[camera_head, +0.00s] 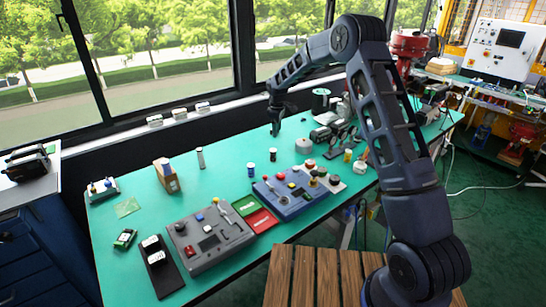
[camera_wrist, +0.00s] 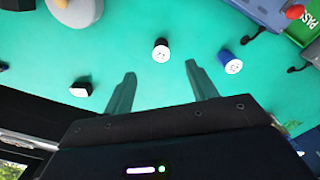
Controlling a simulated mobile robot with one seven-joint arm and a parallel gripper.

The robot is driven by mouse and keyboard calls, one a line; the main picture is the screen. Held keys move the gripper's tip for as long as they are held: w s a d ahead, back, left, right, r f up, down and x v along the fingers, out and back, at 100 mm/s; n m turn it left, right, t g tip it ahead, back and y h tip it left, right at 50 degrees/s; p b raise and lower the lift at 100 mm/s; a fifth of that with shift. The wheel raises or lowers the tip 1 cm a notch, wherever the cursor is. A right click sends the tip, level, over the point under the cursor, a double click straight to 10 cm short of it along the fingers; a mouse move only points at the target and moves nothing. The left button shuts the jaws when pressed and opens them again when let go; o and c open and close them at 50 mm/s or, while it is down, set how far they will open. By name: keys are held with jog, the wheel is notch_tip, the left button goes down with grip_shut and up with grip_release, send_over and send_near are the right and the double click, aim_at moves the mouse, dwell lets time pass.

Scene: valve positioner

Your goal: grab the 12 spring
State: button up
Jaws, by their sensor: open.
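Two small upright cylinders stand on the green table, each with a small marked white top. One is black (camera_wrist: 160,50), also in the head view (camera_head: 273,154); the other is blue (camera_wrist: 229,62), also in the head view (camera_head: 251,170). I cannot read the marks for certain, so which one is the 12 spring is unclear. My gripper (camera_wrist: 160,72) is open and empty above the table. In the wrist view the black cylinder shows just beyond the gap between the fingertips, and the blue one right of the right finger. In the head view my gripper (camera_head: 276,129) hangs behind both.
A blue control panel (camera_head: 287,206) and a grey one (camera_head: 210,238) stand in front of the cylinders, with green and red trays (camera_head: 262,221) between. A round grey part (camera_head: 303,146) sits to the right.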

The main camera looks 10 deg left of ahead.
aim_at(273, 150)
jog(key=shift+n, duration=0.4)
jog(key=a+f, duration=0.1)
jog(key=f, duration=0.1)
jog(key=a+f, duration=0.1)
jog(key=f, duration=0.1)
jog(key=shift+w+a, duration=0.2)
jog(key=shift+a, duration=0.1)
notch_tip(273, 150, down, 5)
jog(key=shift+r, duration=0.1)
jog(key=shift+w+d+f, duration=0.1)
jog(key=shift+d+f, duration=0.1)
jog(key=shift+f, duration=1.2)
jog(key=shift+w+d+f, duration=0.1)
jog(key=shift+d+f, duration=0.1)
jog(key=shift+f, duration=1.15)
jog(key=c, duration=1.1)
jog(key=shift+r, duration=0.1)
